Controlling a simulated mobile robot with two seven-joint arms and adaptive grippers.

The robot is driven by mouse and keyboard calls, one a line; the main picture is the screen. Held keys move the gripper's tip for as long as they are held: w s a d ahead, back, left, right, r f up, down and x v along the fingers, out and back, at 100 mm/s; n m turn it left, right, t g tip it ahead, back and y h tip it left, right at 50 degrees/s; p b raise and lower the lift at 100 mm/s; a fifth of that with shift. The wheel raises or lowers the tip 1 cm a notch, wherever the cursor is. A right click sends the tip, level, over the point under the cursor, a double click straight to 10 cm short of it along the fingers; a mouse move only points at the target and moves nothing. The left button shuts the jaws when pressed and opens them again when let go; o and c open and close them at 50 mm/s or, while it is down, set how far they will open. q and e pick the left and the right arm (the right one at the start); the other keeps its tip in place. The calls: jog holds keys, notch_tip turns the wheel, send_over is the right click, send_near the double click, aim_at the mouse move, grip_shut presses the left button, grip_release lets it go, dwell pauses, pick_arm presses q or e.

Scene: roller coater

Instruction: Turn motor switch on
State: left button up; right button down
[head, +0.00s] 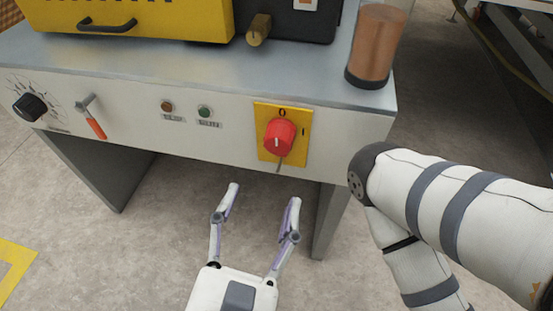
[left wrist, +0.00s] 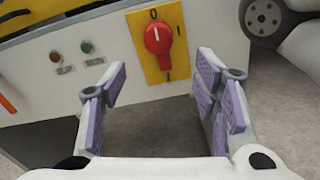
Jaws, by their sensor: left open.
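The motor switch is a red rotary knob (head: 279,136) on a yellow plate (head: 265,111) at the right of the machine's front panel. A 0 mark shows above the knob and a I mark at its right. In the left wrist view the knob (left wrist: 158,39) points up toward the 0. My left gripper (head: 263,203) is open and empty, below and in front of the switch, apart from it. In the left wrist view its fingers (left wrist: 162,85) are spread below the yellow plate. My right gripper is out of view; only part of my right arm shows.
A brown button (head: 168,107) and a green button (head: 205,111) sit left of the switch. A lever with an orange handle (head: 95,128) and a black dial (head: 30,106) are farther left. A copper cylinder (head: 374,45) stands on the machine top. My right arm is close at the right.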

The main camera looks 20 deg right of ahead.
aim_at(277, 147)
pick_arm(q)
jog(key=x, duration=1.1)
jog(key=shift+w+d+r+b, duration=0.2)
jog(key=shift+w+r+b, duration=0.05)
jog(key=shift+w+b, duration=0.1)
jog(key=c, duration=1.1)
